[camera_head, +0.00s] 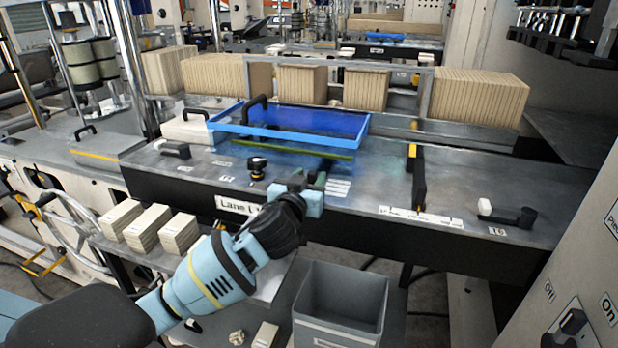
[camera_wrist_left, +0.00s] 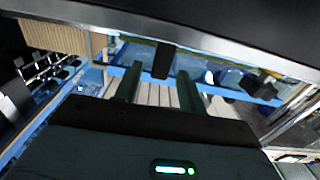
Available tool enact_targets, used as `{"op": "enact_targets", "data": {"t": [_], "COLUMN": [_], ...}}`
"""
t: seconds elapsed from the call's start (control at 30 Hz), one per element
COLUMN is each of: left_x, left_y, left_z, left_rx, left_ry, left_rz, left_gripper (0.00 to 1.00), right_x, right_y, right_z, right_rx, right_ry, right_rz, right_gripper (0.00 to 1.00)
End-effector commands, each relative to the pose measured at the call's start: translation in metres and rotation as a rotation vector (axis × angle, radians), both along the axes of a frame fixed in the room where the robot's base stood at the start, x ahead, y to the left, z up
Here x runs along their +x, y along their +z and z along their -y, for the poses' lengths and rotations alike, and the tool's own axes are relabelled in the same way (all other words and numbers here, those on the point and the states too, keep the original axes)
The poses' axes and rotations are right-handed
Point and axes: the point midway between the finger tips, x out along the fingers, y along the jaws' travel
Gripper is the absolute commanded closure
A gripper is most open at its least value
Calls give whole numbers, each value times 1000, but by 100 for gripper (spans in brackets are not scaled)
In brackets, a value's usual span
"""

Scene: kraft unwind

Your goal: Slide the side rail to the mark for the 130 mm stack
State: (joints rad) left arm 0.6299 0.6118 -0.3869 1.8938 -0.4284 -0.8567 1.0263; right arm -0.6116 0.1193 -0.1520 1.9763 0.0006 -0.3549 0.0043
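A dark upright bar with yellow on top (camera_head: 417,178), which looks like the side rail, stands on the grey metal table (camera_head: 370,182). A white scale strip (camera_head: 420,217) with small marks lies at its near end; the marks are too small to read. My left gripper (camera_head: 318,178) is over the table's front part, left of that bar and apart from it. In the left wrist view its two dark fingers (camera_wrist_left: 158,90) are spread. A dark post (camera_wrist_left: 163,60) shows beyond and between them; I cannot tell whether it is within the grasp. My right gripper is out of view.
A transparent blue guard (camera_head: 355,130) with a black handle (camera_head: 255,108) stands behind my left gripper. Brown stacks (camera_head: 480,96) line the back. A black lever (camera_head: 507,215) is at right. A grey bin (camera_head: 340,300) stands below the front edge. Table right of my gripper is mostly clear.

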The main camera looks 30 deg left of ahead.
Motion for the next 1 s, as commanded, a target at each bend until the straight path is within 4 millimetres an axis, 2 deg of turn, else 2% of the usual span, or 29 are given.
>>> {"op": "enact_targets", "data": {"t": [0.23,0.37,0.7,1.0], "left_x": [0,-8,-54,-76], "left_y": [2,1,0,1], "left_z": [0,2,13,18], "left_rx": [1,0,-1,-1], "left_ry": [0,-1,-1,0], "left_rz": [3,3,1,2], "left_gripper": [60,60,60,60], "right_x": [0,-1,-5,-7], "right_y": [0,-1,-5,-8], "right_z": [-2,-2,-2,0], "right_rx": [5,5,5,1], "right_ry": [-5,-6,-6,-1], "right_rz": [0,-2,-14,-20], "right_gripper": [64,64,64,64]}}
